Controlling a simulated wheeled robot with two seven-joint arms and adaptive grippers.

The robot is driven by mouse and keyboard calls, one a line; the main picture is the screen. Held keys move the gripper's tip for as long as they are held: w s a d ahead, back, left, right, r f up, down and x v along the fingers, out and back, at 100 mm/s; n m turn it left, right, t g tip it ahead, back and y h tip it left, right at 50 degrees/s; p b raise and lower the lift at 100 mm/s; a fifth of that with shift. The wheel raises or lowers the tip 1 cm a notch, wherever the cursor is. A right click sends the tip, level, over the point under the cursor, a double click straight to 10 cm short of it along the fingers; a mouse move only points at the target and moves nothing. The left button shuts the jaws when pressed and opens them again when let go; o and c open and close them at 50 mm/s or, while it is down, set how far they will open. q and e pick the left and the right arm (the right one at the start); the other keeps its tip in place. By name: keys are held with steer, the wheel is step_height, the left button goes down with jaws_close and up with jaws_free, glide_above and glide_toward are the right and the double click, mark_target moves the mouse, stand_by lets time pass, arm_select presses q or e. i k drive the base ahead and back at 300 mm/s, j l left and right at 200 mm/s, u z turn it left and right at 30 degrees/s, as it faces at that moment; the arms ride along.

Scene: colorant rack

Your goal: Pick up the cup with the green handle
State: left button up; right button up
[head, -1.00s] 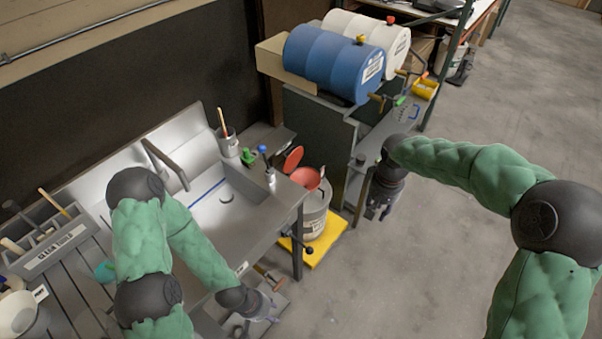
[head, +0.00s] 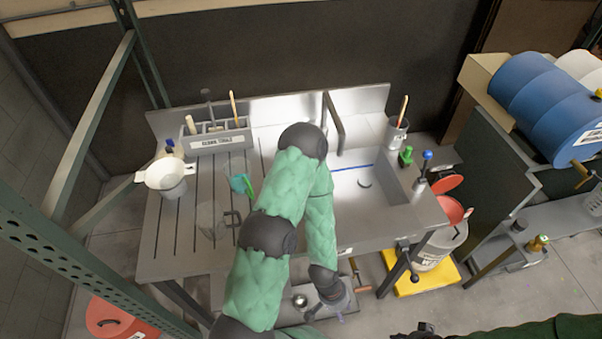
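My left gripper (head: 328,314) hangs low in front of the sink counter, apart from both. Its fingers look spread, with nothing seen between them. Of my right gripper, only a dark part (head: 424,330) shows at the bottom edge; its fingers are not clear.
A white funnel-topped container (head: 166,175) and a grey tool caddy (head: 218,138) stand on the counter. A green-topped item (head: 406,157) and a blue-topped dispenser (head: 422,172) are right of the sink. A grey bucket (head: 440,250) stands on a yellow base. A rack post crosses the left.

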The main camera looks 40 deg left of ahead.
mark_target(237, 172)
steer(key=k+l+u, duration=0.1)
steer(key=u, duration=1.55)
steer(key=k+l+u, duration=0.1)
steer(key=k+u, duration=0.15)
steer(key=k, duration=0.15)
steer(key=i, duration=0.5)
